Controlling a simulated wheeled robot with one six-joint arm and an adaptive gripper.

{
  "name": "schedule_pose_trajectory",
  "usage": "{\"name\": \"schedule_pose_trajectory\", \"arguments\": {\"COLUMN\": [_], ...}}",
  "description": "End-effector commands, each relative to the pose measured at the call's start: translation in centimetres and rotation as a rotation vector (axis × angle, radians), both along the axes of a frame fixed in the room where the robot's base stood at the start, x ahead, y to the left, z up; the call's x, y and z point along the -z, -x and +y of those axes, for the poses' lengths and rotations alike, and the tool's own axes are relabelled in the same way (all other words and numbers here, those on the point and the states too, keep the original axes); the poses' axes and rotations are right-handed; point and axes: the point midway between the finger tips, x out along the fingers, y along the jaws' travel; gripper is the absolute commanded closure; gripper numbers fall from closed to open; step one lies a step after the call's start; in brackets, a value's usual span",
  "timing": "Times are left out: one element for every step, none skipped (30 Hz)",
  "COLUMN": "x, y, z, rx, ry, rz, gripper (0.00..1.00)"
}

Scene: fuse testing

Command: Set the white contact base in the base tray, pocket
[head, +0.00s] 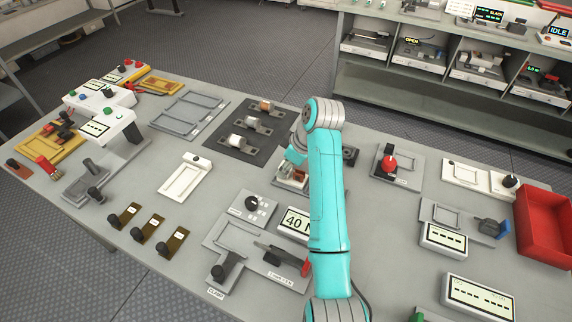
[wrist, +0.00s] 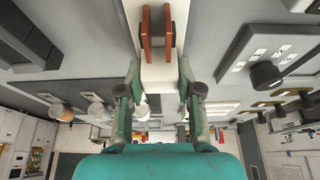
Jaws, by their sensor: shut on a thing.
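The white contact base (wrist: 160,76) with two upright copper-coloured plates (wrist: 156,40) is between the fingers of my gripper (wrist: 159,82) in the wrist view. Both fingers are shut on its sides. In the head view the contact base (head: 291,177) shows small and partly hidden at the lower left of my teal wrist, over the table's middle. Its exact height above the table is hard to tell. A grey tray with recessed pockets (head: 179,128) lies at the back left; I cannot tell whether it is the base tray.
A dark mat (head: 228,147) holds several cylindrical parts left of my arm. A white fixture (head: 176,189) lies left of centre. A fixture labelled CLAMP (head: 215,243) and a 40 display (head: 293,221) stand in front. A red bin (head: 549,225) is at the right edge.

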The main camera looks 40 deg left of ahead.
Motion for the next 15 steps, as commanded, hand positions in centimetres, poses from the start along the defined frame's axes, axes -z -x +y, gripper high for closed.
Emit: {"name": "schedule_pose_trajectory", "arguments": {"x": [0.08,0.12,0.15,0.14,0.14,0.14,0.14,0.15,0.15,0.15,0.15,0.15,0.16,0.2,0.2], "y": [-0.01,-0.01,-0.01,-0.01,-0.01,-0.01,0.0,0.0,0.0,0.0,0.0,0.0,0.0,0.01,0.01], "z": [0.0,0.0,0.0,0.01,0.01,0.0,0.0,0.0,0.0,0.0,0.0,0.0,-0.01,-0.02,-0.02], "rx": [0.0,0.0,0.0,0.0,0.0,0.0,0.0,0.0,0.0,0.0,0.0,0.0,0.0,0.0,0.0], "ry": [0.0,0.0,0.0,0.0,0.0,0.0,0.0,0.0,0.0,0.0,0.0,0.0,0.0,0.001,0.001], "rz": [0.0,0.0,0.0,0.0,0.0,0.0,0.0,0.0,0.0,0.0,0.0,0.0,0.0,0.001,0.001], "gripper": [1.0,1.0,0.63,0.55,0.48,0.38,0.36,0.36,0.36,0.36,0.36,0.36,0.36,0.36,0.36]}}
